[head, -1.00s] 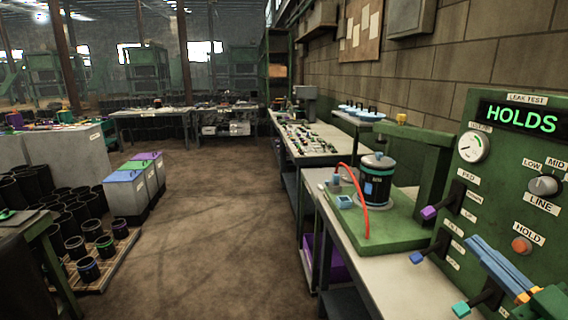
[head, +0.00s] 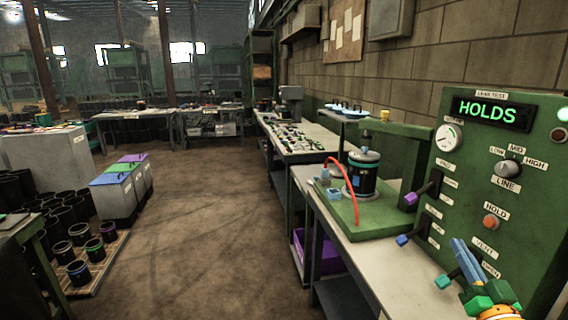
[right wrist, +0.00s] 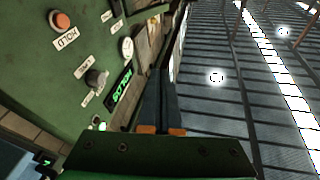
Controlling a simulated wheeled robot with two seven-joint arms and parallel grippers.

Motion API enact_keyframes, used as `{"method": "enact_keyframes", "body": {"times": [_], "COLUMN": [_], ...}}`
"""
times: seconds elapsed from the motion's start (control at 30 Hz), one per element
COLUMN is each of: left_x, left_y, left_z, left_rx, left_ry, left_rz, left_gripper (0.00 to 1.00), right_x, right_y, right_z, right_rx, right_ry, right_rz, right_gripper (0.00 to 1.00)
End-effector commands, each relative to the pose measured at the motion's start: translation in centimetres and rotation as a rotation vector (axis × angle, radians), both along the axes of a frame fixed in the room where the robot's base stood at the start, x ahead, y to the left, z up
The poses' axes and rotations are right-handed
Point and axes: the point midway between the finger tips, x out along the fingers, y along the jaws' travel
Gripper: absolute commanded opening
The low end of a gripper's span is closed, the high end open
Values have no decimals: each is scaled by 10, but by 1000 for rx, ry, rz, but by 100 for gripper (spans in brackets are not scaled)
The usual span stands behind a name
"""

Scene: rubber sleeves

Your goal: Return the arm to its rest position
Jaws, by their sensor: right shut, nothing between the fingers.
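My right gripper (head: 465,258) is at the lower right of the head view, in front of the green leak test panel (head: 480,140). Its blue fingers are shut with nothing between them. In the right wrist view the shut fingers (right wrist: 161,98) point up the picture, with the panel (right wrist: 75,75) to their left and the ceiling to their right. The panel's display (head: 491,113) reads HOLDS in green. My left gripper is in neither view.
A black cylinder (head: 362,174) with a red hose (head: 354,190) stands on a green fixture on the bench. Coloured-tip levers (head: 411,199) stick out from the panel near my gripper. The floor (head: 200,230) to the left is open. Bins (head: 113,200) and dark sleeves (head: 77,271) stand further left.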

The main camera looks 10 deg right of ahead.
Motion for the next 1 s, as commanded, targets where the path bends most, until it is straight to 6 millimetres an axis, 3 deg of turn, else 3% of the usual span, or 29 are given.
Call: {"method": "enact_keyframes", "body": {"times": [0.17,0.3,0.4,0.53,0.67,0.7,0.87,1.0], "left_x": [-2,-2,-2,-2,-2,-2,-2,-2], "left_y": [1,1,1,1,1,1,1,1], "left_z": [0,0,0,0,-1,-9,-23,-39], "left_rx": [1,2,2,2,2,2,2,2], "left_ry": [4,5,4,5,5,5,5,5], "left_rz": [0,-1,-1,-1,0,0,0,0], "left_gripper": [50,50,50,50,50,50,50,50], "right_x": [63,112,138,141,143,141,120,74], "right_y": [49,113,159,154,137,139,145,154], "right_z": [-13,1,20,-6,-31,-67,-186,-306], "right_rx": [194,276,296,-118,-521,-494,-453,-412], "right_ry": [-34,-52,-63,89,248,300,507,727], "right_rz": [95,216,302,171,15,38,92,146], "right_gripper": [0,0,0,0,0,0,0,0]}}
